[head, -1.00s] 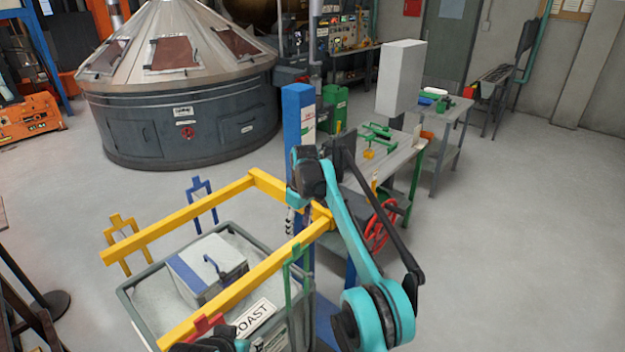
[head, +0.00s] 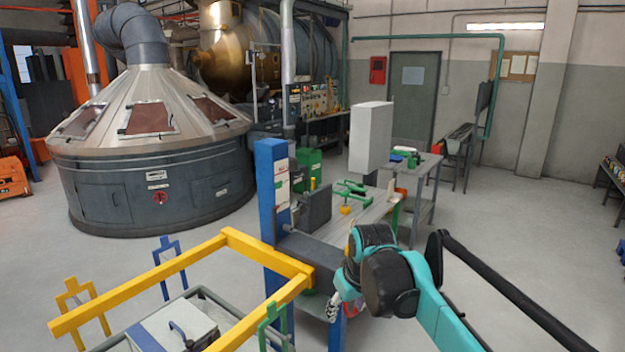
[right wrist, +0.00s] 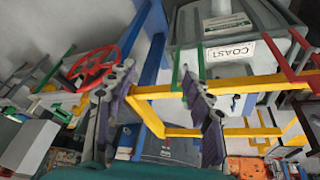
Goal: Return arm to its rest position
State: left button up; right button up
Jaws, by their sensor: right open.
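My right arm (head: 440,315), teal and black, reaches in from the lower right in the head view. Its gripper (head: 332,308) is small and partly hidden behind the dark wrist joint, near the blue post. In the right wrist view the right gripper (right wrist: 157,82) shows two finger pads spread apart with nothing held between them. A yellow frame bar (right wrist: 220,86) crosses behind the fingers; I cannot tell how close it is. My left gripper is not in view.
A yellow frame (head: 180,262) on a blue post (head: 271,200) stands left of the arm, above a grey bin (right wrist: 265,15) labelled COAST. A white box (head: 172,330) sits in the bin. A workbench (head: 365,213) stands behind the arm. Floor at right is open.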

jog(key=s+d+f+m+t+b, duration=0.1)
jog(key=s+d+f+b, duration=0.1)
jog(key=s+f, duration=0.4)
jog(key=s+d+f+m+t+b, duration=0.1)
jog(key=s+d+f, duration=0.3)
jog(key=s, duration=0.5)
jog(key=s+d+f+m+t+h+b, duration=0.1)
jog(key=s+d+f+m+b, duration=0.2)
jog(key=s+f, duration=0.4)
jog(key=shift+s+d+f, duration=0.25)
jog(key=shift+d+f, duration=0.25)
jog(key=shift+f, duration=0.3)
